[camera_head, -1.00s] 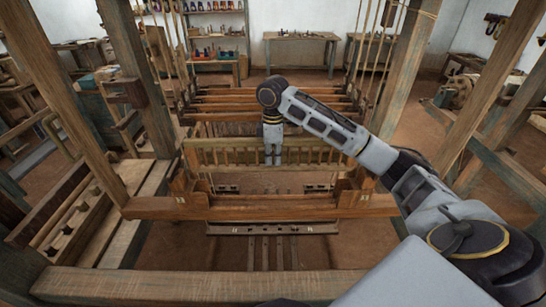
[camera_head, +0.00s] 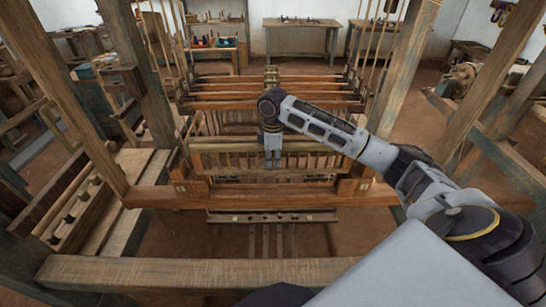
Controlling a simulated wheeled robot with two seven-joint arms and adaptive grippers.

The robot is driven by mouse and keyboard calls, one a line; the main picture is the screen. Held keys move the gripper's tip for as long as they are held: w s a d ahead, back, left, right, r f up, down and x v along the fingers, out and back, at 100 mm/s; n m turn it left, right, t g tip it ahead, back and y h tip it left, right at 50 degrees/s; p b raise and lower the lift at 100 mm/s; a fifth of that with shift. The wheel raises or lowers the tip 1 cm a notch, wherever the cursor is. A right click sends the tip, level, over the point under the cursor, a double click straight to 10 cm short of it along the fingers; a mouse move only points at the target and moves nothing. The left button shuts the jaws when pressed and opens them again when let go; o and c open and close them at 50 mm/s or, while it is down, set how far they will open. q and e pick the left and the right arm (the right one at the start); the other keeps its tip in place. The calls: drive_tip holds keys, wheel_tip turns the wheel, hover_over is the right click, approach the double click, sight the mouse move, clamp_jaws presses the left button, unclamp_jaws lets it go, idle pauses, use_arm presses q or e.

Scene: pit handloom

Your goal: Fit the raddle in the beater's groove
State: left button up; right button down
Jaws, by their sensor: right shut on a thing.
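My right gripper (camera_head: 273,160) points down over the middle of the loom and is shut on a long pale wooden bar with a row of pegs, the raddle (camera_head: 225,147). The raddle lies crosswise and about level, with its pegs showing below the top rail. The beater's wooden bar (camera_head: 225,171) appears to run just beneath it. The groove is hidden, and I cannot tell whether the raddle touches it. My left gripper is out of view.
A thick front beam (camera_head: 270,198) crosses the loom, with a nearer beam (camera_head: 190,273) below. Tall posts (camera_head: 403,65) stand at both sides. Several crosswise rods (camera_head: 225,96) lie behind the raddle. A bench (camera_head: 300,24) stands at the back wall.

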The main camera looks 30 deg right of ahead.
drive_tip(key=shift+f, duration=0.25)
idle(0.4)
drive_tip(key=shift+f, duration=4.9)
drive_tip(key=shift+f, duration=0.1)
drive_tip(key=c, duration=1.5)
unclamp_jaws()
drive_tip(key=shift+o, duration=0.2)
drive_tip(key=shift+r, duration=6.05)
